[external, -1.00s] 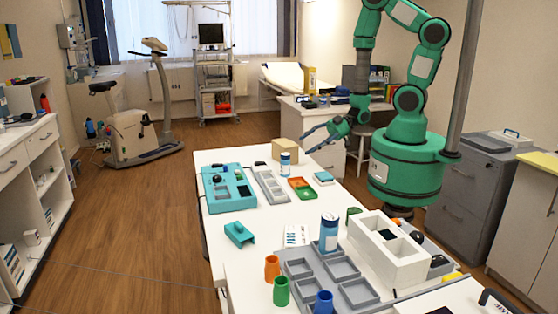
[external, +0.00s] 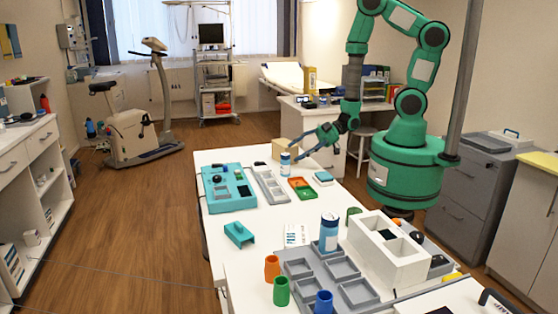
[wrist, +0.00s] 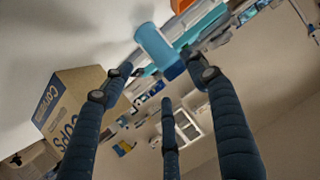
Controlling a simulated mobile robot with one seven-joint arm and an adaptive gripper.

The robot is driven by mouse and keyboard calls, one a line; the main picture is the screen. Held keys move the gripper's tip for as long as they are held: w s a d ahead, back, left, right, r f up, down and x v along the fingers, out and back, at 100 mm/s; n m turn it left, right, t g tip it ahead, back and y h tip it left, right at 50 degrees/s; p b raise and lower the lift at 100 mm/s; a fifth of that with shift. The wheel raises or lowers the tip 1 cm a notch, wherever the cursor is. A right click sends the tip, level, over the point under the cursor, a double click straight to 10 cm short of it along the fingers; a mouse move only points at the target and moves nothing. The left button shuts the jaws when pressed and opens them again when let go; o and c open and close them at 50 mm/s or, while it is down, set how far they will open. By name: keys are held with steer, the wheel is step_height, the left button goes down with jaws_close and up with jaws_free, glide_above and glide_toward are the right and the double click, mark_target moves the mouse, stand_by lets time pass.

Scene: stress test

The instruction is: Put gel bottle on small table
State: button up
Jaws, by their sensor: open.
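A blue and white bottle (external: 285,163), likely the gel bottle, stands upright on the long white table (external: 225,265) beside a cardboard box. In the wrist view, a light blue cylinder with a darker blue end (wrist: 156,45), apparently this bottle, shows beyond and between the two upper fingers. My gripper (external: 306,147) is open and empty, its dark fingers just right of the bottle; I cannot tell whether they touch it. A larger blue bottle (external: 328,232) stands nearer the camera. I cannot tell which surface is the small table; a white desk (external: 327,119) stands behind.
The cardboard box (external: 284,149) is close to the fingers and fills the left of the wrist view (wrist: 75,105). A white box (external: 385,255) stands closer to the camera.

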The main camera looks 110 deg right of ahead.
mark_target(284, 161)
steer(key=shift+x, duration=1.25)
steer(key=shift+w+a+b, duration=0.1)
steer(key=shift+w+b, duration=0.05)
steer(key=shift+b, duration=0.15)
steer(key=shift+b+x, duration=0.75)
steer(key=shift+x, duration=1.75)
steer(key=shift+a, duration=0.1)
steer(key=c, duration=1.1)
steer(key=shift+r, duration=0.1)
steer(key=shift+c, duration=0.2)
